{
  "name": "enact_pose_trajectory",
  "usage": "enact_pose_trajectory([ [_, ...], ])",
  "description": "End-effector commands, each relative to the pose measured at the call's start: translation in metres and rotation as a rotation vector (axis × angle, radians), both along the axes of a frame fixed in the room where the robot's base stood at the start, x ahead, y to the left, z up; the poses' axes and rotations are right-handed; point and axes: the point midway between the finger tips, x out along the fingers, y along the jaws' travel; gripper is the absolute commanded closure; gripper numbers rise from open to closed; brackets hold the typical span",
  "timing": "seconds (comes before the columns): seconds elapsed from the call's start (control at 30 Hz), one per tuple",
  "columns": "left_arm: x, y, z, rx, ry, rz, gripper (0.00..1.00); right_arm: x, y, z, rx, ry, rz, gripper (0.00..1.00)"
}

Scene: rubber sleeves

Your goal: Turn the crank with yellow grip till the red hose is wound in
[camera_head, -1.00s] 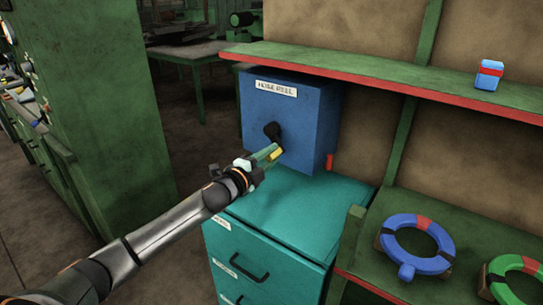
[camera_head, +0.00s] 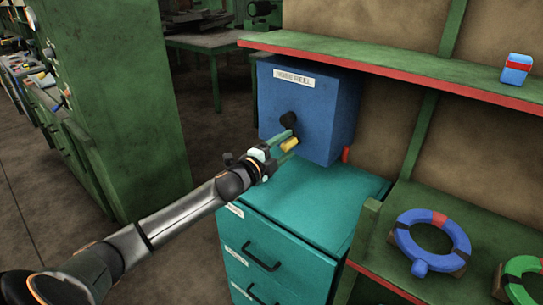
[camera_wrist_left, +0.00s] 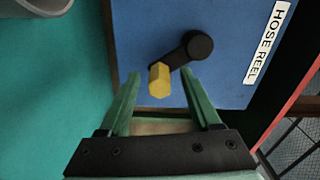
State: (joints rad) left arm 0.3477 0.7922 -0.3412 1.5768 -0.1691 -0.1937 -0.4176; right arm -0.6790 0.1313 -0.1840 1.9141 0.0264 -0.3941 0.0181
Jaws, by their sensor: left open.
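The crank has a black arm (camera_head: 288,120) and a yellow grip (camera_head: 290,144). It sits on the front of the blue hose reel box (camera_head: 330,115). In the left wrist view the yellow grip (camera_wrist_left: 159,80) hangs below and left of the black hub (camera_wrist_left: 198,46). My left gripper (camera_head: 285,146) is open, its green fingers at the grip. In the wrist view the grip shows between the two fingertips (camera_wrist_left: 159,77), with gaps on both sides. A short red hose end (camera_head: 345,154) shows at the box's lower right side. My right gripper is not in view.
The box stands on a teal drawer cabinet (camera_head: 300,205). A green shelf with a red edge (camera_head: 400,75) runs close above it and holds a small blue-and-red block (camera_head: 516,69). Blue (camera_head: 432,240) and green (camera_head: 522,282) rings lie lower right. A green cabinet (camera_head: 120,100) stands left.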

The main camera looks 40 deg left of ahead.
Motion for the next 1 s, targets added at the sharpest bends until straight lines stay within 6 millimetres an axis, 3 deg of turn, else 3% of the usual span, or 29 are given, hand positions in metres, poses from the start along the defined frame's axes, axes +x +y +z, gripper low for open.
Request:
enact_pose_trajectory([
  [0.7, -0.096, 0.007, -0.002, 0.001, 0.005, -0.002, 0.35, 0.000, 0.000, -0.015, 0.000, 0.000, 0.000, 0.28],
  [1.0, -0.116, 0.009, -0.001, 0.001, 0.002, 0.000, 0.35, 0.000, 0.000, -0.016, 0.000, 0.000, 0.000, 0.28],
])
